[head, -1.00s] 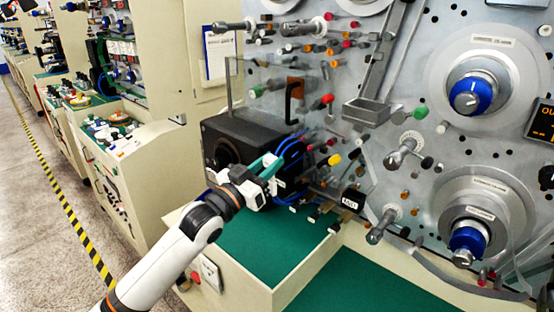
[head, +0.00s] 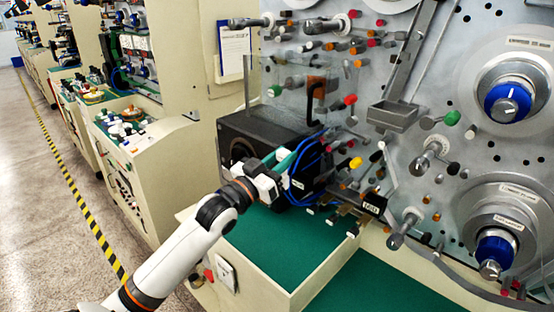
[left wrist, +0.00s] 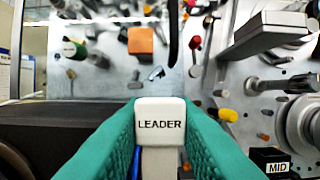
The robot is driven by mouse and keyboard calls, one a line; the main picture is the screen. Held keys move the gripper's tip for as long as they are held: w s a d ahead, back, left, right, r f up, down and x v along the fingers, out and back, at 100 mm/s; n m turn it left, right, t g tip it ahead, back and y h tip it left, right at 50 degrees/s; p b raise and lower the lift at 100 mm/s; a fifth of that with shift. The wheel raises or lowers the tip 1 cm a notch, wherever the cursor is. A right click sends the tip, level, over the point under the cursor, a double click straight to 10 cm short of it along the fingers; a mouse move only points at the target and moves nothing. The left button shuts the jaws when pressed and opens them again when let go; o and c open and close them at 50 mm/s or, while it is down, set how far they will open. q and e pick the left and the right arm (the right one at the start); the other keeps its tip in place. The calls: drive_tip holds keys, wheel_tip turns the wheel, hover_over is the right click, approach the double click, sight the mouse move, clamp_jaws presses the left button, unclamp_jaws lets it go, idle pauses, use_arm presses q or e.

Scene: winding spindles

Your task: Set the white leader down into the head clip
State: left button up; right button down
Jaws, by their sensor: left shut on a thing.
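My left gripper (head: 288,165) is in front of the black box on the machine, its green fingers pointing toward the panel. In the left wrist view its two green fingers (left wrist: 160,128) are shut on the white leader (left wrist: 160,122), a small block with "LEADER" printed on it, gripped from both sides. In the head view the leader is hard to tell apart from the white gripper parts. I cannot make out which part is the head clip; the fingers and the leader may hide it. My right gripper is not in view.
The black box (head: 245,136) and blue cables (head: 308,152) are close to the gripper. A label reading "MID" (left wrist: 277,165) is at the lower right of the left wrist view. Rollers and coloured knobs crowd the grey panel. The green bench top (head: 265,243) below is largely clear.

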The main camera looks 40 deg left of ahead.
sight(312, 139)
use_arm(q)
drive_tip(key=shift+w+d, duration=0.2)
drive_tip(key=shift+w, duration=1.55)
drive_tip(key=shift+w+d, duration=0.15)
drive_tip(key=shift+w, duration=1.55)
drive_tip(key=shift+w+f+b, duration=0.15)
drive_tip(key=shift+f+b, duration=0.5)
drive_tip(key=shift+f, duration=0.9)
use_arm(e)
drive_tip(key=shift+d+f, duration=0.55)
use_arm(q)
drive_tip(key=o, duration=0.8)
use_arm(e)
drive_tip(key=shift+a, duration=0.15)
use_arm(q)
drive_tip(key=shift+o, duration=0.2)
